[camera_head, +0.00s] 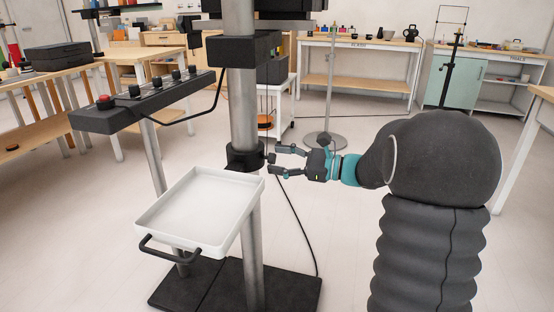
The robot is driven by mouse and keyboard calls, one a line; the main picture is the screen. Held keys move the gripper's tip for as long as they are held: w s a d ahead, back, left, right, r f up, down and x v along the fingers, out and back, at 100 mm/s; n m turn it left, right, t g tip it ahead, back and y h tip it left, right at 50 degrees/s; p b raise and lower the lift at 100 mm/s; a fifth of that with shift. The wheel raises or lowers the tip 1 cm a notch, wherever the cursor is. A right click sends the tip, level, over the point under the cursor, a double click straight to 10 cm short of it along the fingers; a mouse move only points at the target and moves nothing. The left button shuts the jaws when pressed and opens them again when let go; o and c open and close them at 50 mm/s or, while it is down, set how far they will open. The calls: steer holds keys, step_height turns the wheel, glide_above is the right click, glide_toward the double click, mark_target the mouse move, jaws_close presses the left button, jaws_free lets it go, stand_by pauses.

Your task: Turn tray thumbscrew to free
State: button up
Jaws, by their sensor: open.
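The white tray (198,212) with a black front handle (168,250) is mounted on a grey metal post (243,112). A black collar (243,157) goes round the post at the tray's back edge. A small dark knob, seemingly the tray thumbscrew (271,158), sticks out from the collar's right side. My gripper (273,160) comes in from the right with its fingers pointing left. The fingers are open, one above and one below the knob in the picture. I cannot tell whether they touch it.
A black bar with a red button (104,102) and several knobs juts out left above the tray. A black base plate (215,285) is below, with a cable on the floor beside it. Benches stand behind and left. The floor between is mostly clear.

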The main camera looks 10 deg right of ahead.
steer(key=v, duration=1.1)
